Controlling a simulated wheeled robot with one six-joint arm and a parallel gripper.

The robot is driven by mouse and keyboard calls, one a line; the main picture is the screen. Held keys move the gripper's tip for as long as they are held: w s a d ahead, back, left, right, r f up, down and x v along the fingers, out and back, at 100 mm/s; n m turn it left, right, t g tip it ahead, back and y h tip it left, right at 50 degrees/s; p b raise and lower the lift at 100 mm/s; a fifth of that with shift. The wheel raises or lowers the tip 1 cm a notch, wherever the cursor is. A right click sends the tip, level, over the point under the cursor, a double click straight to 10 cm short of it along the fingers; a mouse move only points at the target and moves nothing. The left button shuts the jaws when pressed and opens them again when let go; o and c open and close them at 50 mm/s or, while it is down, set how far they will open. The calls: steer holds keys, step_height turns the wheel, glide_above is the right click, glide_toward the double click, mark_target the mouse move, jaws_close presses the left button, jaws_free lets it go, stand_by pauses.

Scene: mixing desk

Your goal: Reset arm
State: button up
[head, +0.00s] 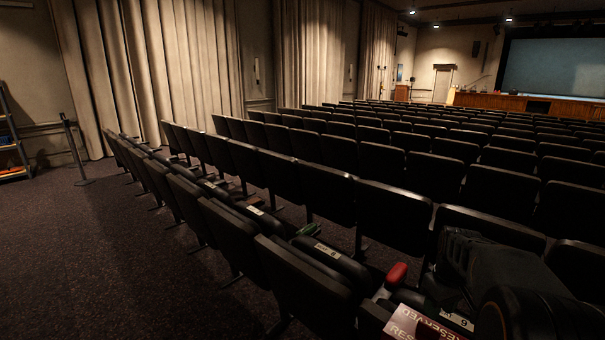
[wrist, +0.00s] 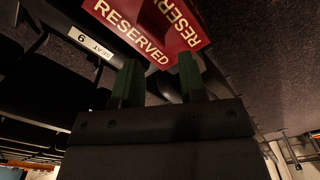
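My gripper (wrist: 158,78) shows in the wrist view with its two green-tipped fingers apart and nothing clearly held between them. A red folded card (wrist: 122,28) with white RESERVED lettering lies just beyond the fingertips; I cannot tell whether they touch it. In the head view, my dark arm fills the lower right corner, and the RESERVED card (head: 425,326) shows at the bottom edge, partly cut off. My fingertips cannot be made out in the head view.
Rows of dark seats (head: 300,285) fill the middle and right. A small red object (head: 397,275) and a green one (head: 308,230) are among the near seats. Carpeted floor (head: 120,250) is open at left. A stanchion (head: 72,148) and shelf (head: 10,145) stand far left.

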steer(key=s+a+r+m+t+p, duration=0.1)
steer(key=s+a+r+p, duration=0.2)
steer(key=s+a+r, duration=0.2)
steer(key=s+a+r+m+t+p, duration=0.1)
steer(key=s+a+r+p, duration=0.3)
steer(key=s+a, duration=0.4)
steer(key=a+t, duration=0.1)
steer(key=a, duration=0.3)
steer(key=shift+r+m, duration=0.35)
steer(key=shift+m, duration=0.05)
steer(key=shift+w, duration=0.1)
